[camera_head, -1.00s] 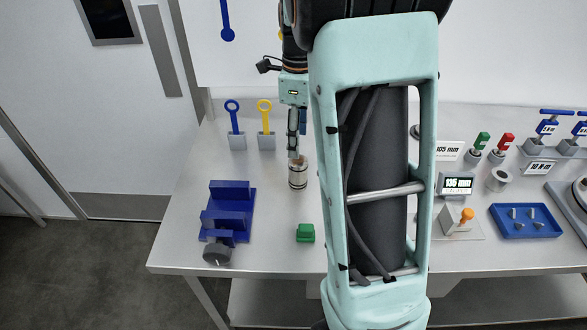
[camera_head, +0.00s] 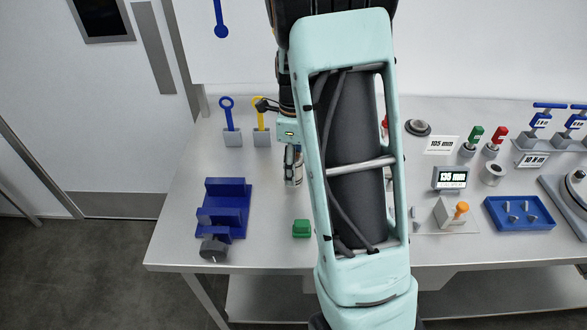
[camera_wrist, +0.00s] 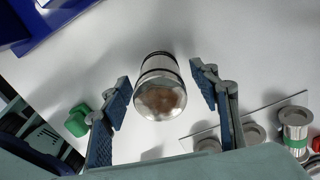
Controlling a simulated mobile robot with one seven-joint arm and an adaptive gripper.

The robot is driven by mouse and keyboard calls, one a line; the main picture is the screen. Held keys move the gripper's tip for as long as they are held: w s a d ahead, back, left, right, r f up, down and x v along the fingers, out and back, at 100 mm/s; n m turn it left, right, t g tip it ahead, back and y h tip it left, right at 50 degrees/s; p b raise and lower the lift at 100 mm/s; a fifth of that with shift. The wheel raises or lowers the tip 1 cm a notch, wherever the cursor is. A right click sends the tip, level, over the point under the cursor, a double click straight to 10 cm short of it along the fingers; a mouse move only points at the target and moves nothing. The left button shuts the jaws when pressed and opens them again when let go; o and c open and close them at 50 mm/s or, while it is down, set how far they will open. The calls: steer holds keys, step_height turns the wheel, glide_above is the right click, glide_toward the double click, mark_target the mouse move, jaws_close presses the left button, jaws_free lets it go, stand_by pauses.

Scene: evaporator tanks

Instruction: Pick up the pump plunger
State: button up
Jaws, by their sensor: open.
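The pump plunger, which I take to be the silvery cylinder with dark bands (camera_head: 294,176), stands on the metal bench. In the head view my gripper (camera_head: 292,156) is right at it and partly covers it. In the wrist view the plunger (camera_wrist: 160,90) shows its shiny rounded end towards the camera, between the two blue-padded fingers of my gripper (camera_wrist: 160,84). The fingers are open, with a gap to the plunger on each side. My arm hides part of the bench to the right.
A blue vise-like fixture (camera_head: 226,204) stands left of the plunger. A small green block (camera_head: 301,229) lies in front. Blue (camera_head: 229,115) and yellow (camera_head: 259,113) ring-handled tools stand behind left. A blue tray (camera_head: 521,220) and a gauge display (camera_head: 452,179) are at right.

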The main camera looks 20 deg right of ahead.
steer(key=c, duration=1.5)
jaws_close()
steer(key=shift+r, duration=0.1)
steer(key=shift+r+p, duration=0.7)
steer(key=shift+r, duration=0.05)
step_height(320, 180, up, 2)
steer(key=shift+r+p, duration=0.1)
steer(key=shift+p, duration=0.75)
steer(key=s+a+r+p, duration=0.5)
steer(key=s+r+p, duration=0.2)
steer(key=s, duration=0.6)
step_height(320, 180, up, 2)
steer(key=shift+a+r, duration=0.1)
steer(key=shift+a, duration=0.1)
